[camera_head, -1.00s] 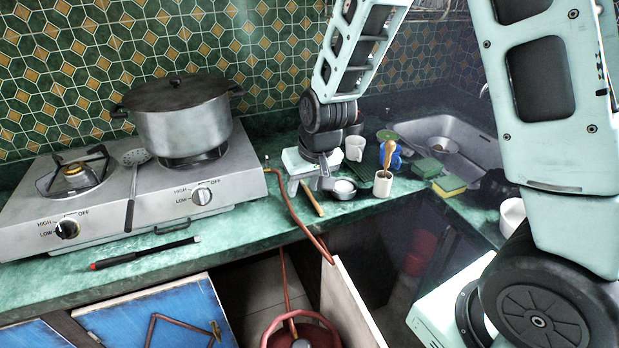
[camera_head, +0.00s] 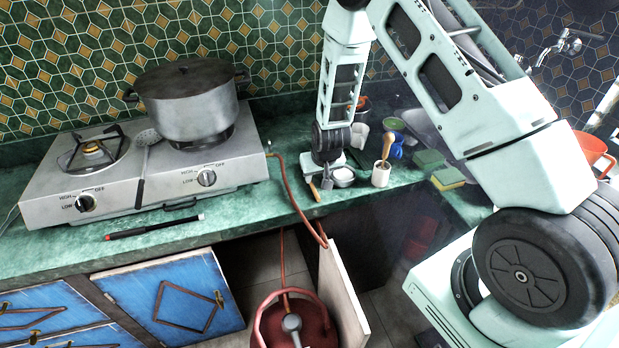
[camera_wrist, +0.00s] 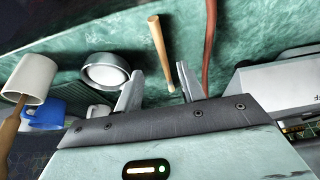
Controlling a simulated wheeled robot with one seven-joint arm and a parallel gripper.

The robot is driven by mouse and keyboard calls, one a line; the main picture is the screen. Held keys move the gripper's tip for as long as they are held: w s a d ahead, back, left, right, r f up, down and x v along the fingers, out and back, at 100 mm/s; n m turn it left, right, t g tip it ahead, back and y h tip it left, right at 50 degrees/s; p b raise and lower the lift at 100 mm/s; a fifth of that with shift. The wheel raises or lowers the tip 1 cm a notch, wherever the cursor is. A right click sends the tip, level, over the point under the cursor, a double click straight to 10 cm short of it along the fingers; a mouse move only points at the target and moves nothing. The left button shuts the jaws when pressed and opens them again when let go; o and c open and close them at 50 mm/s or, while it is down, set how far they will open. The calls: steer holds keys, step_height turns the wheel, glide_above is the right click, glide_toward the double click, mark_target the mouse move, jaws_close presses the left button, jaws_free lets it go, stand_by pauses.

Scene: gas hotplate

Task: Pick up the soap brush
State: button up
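A slim wooden handle (camera_wrist: 160,45) lies on the green counter in the wrist view; it looks like the soap brush, but no bristles show. Its near end reaches the gap between the fingers of my gripper (camera_wrist: 160,72). The fingers are open, one on each side, with no visible contact. In the head view, my gripper (camera_head: 325,178) is low over the counter near its front edge. The handle (camera_head: 314,191) shows just left of the fingers there, partly hidden by my gripper.
A small round metal bowl (camera_head: 343,176) and a white cup (camera_head: 381,175) holding a wooden-handled utensil (camera_head: 387,145) stand to the right. Sponges (camera_head: 447,178) lie farther right. A red hose (camera_head: 290,195) and the gas stove (camera_head: 235,175) with a pot (camera_head: 190,105) are left.

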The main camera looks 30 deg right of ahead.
mark_target(313, 185)
steer(key=shift+w+p+x, duration=0.1)
steer(key=shift+p+x, duration=0.65)
steer(key=shift+x, duration=0.8)
steer(key=shift+w+p+x, duration=0.15)
steer(key=shift+p+x, duration=0.6)
steer(key=shift+x, duration=0.75)
steer(key=shift+a, duration=0.1)
steer(key=shift+c, duration=0.3)
jaws_close()
